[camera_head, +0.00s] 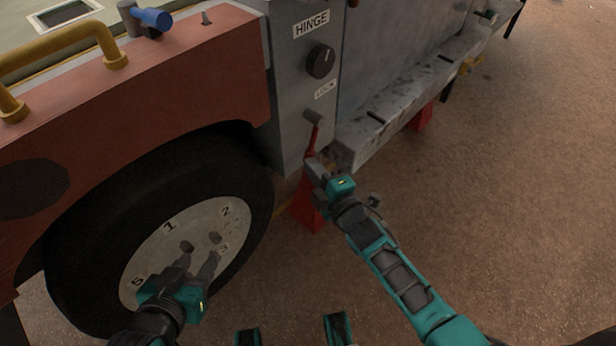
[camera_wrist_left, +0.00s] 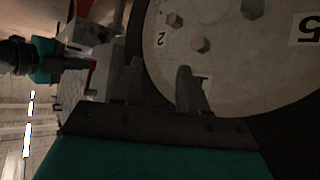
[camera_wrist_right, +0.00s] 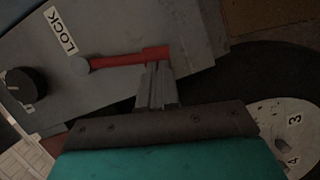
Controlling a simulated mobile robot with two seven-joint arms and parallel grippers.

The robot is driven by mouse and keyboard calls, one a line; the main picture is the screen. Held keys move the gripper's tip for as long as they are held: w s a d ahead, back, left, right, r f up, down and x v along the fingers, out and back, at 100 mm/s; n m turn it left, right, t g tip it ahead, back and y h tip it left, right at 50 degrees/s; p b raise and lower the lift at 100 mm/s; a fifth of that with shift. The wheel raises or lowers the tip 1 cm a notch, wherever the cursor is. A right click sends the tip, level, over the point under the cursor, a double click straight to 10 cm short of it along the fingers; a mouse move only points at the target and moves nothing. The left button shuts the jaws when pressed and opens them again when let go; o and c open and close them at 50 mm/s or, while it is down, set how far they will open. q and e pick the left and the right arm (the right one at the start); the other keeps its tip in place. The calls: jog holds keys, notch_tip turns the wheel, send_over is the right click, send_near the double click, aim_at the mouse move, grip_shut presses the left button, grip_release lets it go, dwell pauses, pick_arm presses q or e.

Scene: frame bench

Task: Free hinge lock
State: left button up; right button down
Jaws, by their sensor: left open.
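The hinge lock is a red lever (camera_head: 312,139) on the grey post, hanging down from a grey pivot below the LOCK label (camera_head: 325,89). It also shows in the right wrist view (camera_wrist_right: 125,59). My right gripper (camera_head: 314,166) is at the lever's lower end. In the right wrist view its fingers (camera_wrist_right: 157,75) are close together, with their tips at the lever's thicker end; whether they pinch it is hard to tell. My left gripper (camera_head: 197,262) is open and empty in front of the wheel hub (camera_head: 152,238). Its fingers also show in the left wrist view (camera_wrist_left: 155,85).
A black knob (camera_head: 320,61) sits between the HINGE and LOCK labels. The black tyre (camera_head: 85,215) is left of the post, below the red fender (camera_head: 150,85). A grey ledge (camera_head: 400,110) runs right of the lever. The floor at right is clear.

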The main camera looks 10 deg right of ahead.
pick_arm(q)
jog(key=f+b, duration=0.2)
jog(key=shift+w+d+b, duration=0.1)
jog(key=shift+d+b, duration=0.2)
pick_arm(e)
jog(key=d+n, duration=0.1)
jog(key=w+n+t, duration=0.1)
jog(key=shift+w+d+f+n, duration=0.25)
jog(key=shift+d+f+n, duration=0.05)
jog(key=shift+d+n, duration=0.1)
jog(key=shift+a, duration=0.1)
